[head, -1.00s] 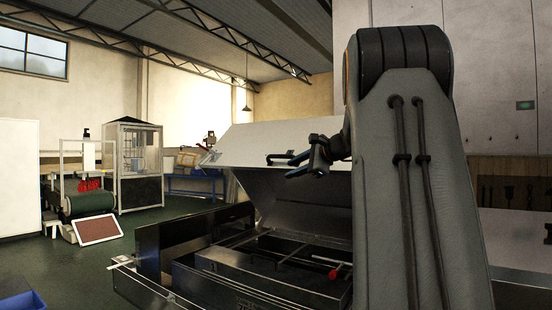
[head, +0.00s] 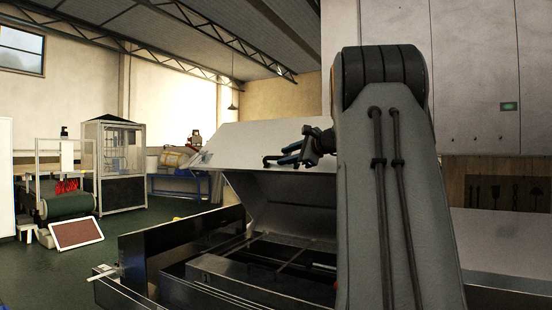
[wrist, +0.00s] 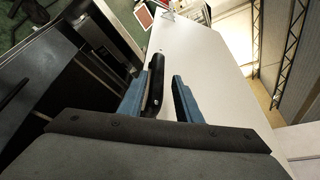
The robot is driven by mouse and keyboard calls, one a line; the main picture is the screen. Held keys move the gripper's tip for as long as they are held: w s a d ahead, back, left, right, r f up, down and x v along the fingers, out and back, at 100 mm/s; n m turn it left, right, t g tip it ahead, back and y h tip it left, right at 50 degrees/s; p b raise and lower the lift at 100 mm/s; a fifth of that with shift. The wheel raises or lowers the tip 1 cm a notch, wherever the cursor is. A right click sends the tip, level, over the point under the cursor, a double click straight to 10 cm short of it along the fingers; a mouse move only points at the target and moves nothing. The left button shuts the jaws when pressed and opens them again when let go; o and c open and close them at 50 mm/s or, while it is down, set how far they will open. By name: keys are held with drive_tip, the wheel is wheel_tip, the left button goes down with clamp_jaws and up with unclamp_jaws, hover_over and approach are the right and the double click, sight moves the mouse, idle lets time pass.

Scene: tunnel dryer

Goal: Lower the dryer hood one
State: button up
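The dryer hood (head: 240,148) is a pale lid standing raised and tilted over the dark open dryer body (head: 200,278). Its pale face also shows in the wrist view (wrist: 205,65). A black bar handle (wrist: 154,88) is fixed to the hood. My gripper (head: 284,156) is at the hood's front face, by the handle. In the wrist view its two blue fingers (wrist: 160,97) are apart, with the handle between them. The handle is close to the left finger; I cannot tell whether they touch. A gap shows between handle and right finger. My arm hides the hood's right part.
A framed cabinet (head: 113,165), a machine with a green roller (head: 67,205) and a tilted framed panel (head: 76,233) stand at the left. A blue bench (head: 178,185) is behind. Green floor between them and the dryer is open.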

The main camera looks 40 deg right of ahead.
sight(274, 158)
drive_tip(key=x, duration=0.2)
drive_tip(key=a+p+x, duration=0.1)
drive_tip(key=x, duration=0.1)
drive_tip(key=shift+w, duration=0.3)
drive_tip(key=shift+w+f, duration=0.15)
drive_tip(key=shift+w, duration=0.45)
